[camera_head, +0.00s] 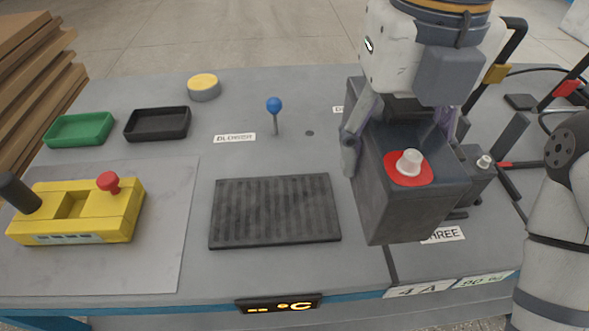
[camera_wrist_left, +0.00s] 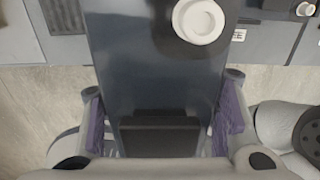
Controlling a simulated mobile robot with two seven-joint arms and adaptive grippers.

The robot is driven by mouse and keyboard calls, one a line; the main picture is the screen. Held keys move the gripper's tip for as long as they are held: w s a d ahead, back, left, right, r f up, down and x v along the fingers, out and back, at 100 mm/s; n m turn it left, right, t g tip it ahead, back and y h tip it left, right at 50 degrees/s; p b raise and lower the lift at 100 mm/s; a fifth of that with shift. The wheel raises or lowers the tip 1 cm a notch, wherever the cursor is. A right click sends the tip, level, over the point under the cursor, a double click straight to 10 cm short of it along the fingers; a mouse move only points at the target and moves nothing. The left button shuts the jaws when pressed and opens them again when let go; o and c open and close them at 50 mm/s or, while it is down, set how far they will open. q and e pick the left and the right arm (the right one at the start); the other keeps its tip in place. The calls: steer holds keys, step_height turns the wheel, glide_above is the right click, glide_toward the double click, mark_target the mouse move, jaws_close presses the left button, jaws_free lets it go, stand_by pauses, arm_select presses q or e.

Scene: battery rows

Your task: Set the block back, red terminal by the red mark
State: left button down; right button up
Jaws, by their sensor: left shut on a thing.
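A dark grey block (camera_head: 385,208) hangs right of centre in the head view. A pale round terminal (camera_head: 408,162) on a red ring shows on its upper face. My left gripper (camera_head: 404,138) is shut on the block from above, one finger on each side. In the left wrist view the block (camera_wrist_left: 150,75) fills the middle between the purple finger pads (camera_wrist_left: 163,115), with its pale terminal (camera_wrist_left: 200,20) near the top. The surface under the block is hidden, and I cannot make out a red mark on the table. My right gripper is out of the picture.
A ribbed black mat (camera_head: 275,211) lies bare left of the block. Another dark block (camera_head: 472,182) with a pale terminal stands close behind on the right. A yellow box (camera_head: 80,228), green tray (camera_head: 78,130), black tray (camera_head: 157,123) and blue-knobbed lever (camera_head: 274,106) stand left.

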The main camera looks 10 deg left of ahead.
arm_select(q)
steer(key=shift+s+a+r, duration=0.1)
steer(key=shift+a, duration=0.05)
steer(key=w+a+f, duration=0.1)
steer(key=a+f, duration=0.2)
steer(key=a, duration=0.1)
steer(key=w+a+f+b, duration=0.1)
steer(key=a+f, duration=0.2)
steer(key=a, duration=0.1)
steer(key=w+a+f, duration=0.1)
steer(key=a+f, duration=0.2)
steer(key=a, duration=0.1)
steer(key=shift+a+b, duration=0.15)
steer(key=shift+b, duration=0.2)
steer(key=shift+w+a+f, duration=0.1)
steer(key=shift+a+f, duration=0.05)
steer(key=shift+a, duration=0.05)
steer(key=f, duration=0.2)
steer(key=f+b, duration=0.1)
steer(key=shift+w+a+f, duration=0.1)
steer(key=shift+a+f, duration=0.2)
steer(key=shift+f, duration=0.1)
steer(key=shift+r, duration=0.1)
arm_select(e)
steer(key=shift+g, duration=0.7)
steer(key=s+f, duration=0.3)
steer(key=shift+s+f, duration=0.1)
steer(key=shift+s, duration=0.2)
